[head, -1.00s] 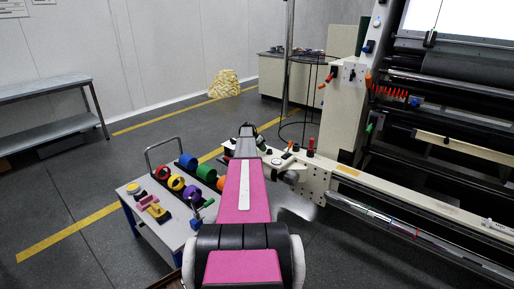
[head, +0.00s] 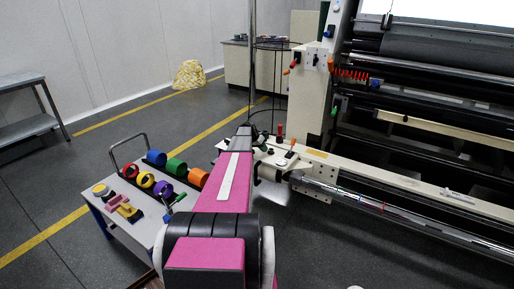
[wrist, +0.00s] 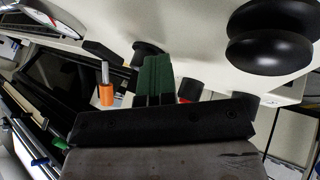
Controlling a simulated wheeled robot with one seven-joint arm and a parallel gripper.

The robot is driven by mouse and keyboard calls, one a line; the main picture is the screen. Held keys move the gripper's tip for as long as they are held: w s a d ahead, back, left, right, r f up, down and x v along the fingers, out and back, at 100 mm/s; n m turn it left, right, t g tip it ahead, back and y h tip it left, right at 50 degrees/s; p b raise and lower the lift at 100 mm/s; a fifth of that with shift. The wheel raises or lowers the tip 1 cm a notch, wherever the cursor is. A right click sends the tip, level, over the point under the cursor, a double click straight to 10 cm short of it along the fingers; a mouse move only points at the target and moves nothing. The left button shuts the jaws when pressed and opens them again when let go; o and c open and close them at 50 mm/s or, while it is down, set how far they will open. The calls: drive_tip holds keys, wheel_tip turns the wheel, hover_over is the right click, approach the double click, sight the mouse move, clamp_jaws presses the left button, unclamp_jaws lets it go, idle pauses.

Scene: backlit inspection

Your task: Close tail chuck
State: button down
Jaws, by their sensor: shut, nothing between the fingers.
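The pale end unit of the machine's roll rail (head: 283,162), with a red-and-black knob (head: 279,132) on top, sits just right of my arm's far end in the head view. I cannot tell which part is the tail chuck. In the wrist view my gripper (wrist: 154,80) has green fingertips, close together with nothing between them. They are in front of a pale machine surface (wrist: 200,50) with a large black round knob (wrist: 272,40) at the right. Smaller black knobs (wrist: 148,50) and an orange-handled metal pin (wrist: 106,92) are near the fingertips.
A cart (head: 130,225) with coloured rolls stands left of my arm. The long rail (head: 400,190) and the machine's rollers fill the right side. A thin black stand (head: 274,85) rises behind the end unit.

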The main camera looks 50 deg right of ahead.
drive_tip(key=shift+s+d, duration=0.1)
drive_tip(key=shift+s, duration=0.65)
drive_tip(key=shift+w, duration=0.4)
drive_tip(key=w, duration=0.3)
drive_tip(key=shift+a, duration=0.2)
drive_tip(key=v, duration=1)
drive_tip(key=shift+w+a, duration=0.25)
drive_tip(key=shift+w, duration=0.1)
drive_tip(key=shift+s, duration=0.1)
